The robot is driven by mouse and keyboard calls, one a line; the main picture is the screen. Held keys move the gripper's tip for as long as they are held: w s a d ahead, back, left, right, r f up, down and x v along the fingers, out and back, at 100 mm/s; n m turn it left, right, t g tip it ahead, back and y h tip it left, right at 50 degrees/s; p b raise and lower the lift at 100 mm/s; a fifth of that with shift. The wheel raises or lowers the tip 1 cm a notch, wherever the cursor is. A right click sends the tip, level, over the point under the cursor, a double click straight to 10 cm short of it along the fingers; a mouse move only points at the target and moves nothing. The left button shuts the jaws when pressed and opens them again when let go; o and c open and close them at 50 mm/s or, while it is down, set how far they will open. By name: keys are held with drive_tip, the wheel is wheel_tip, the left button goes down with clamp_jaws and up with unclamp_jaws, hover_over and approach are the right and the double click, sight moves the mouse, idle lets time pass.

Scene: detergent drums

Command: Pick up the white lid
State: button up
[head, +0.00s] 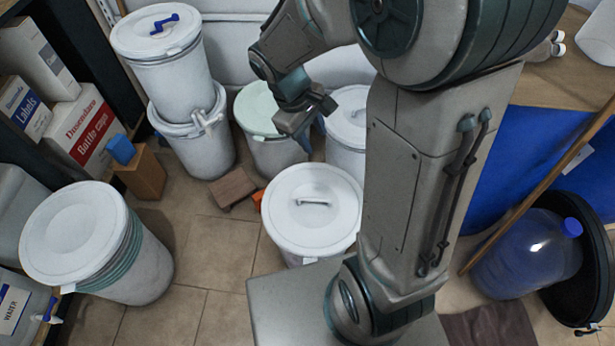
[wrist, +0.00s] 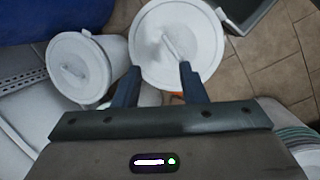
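Several white lids are in view, and I cannot tell which one the task means. One round white lid (head: 308,218) with a bar handle covers the front middle drum. It appears to be the large lid in the wrist view (wrist: 205,45). Another white lid (head: 345,125) covers a drum behind my arm, partly hidden. A white lid (head: 160,22) with a blue handle tops the stacked drums, and a plain one (head: 70,235) lies on the left drum. My gripper (head: 312,145) is above the drums. In the wrist view its fingers (wrist: 160,72) are apart, with nothing held between them.
A pale green lid (head: 257,108) covers a drum behind my gripper. A brown block (head: 230,188) lies on the tiles. Boxes (head: 85,130) stand at left. A blue water bottle (head: 525,255) and a wooden pole (head: 545,185) are at right.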

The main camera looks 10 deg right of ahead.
sight(313, 199)
drive_tip(key=w+a+f+n+h+b, duration=0.1)
drive_tip(key=w+f+n+b, duration=0.15)
drive_tip(key=f, duration=0.55)
drive_tip(key=w+a+f+n+g+h+b, duration=0.15)
drive_tip(key=f+b, duration=0.25)
drive_tip(key=f, duration=0.4)
drive_tip(key=w+a+f+n+b, duration=0.2)
drive_tip(key=f+n+b, duration=0.1)
drive_tip(key=f, duration=0.5)
drive_tip(key=b+x, duration=0.2)
drive_tip(key=x, duration=0.6)
drive_tip(key=shift+s+f+b, duration=0.15)
drive_tip(key=shift+f+b, duration=0.1)
drive_tip(key=shift+b, duration=0.05)
drive_tip(key=shift+b+x, duration=1.3)
drive_tip(key=shift+x, duration=1.55)
clamp_jaws()
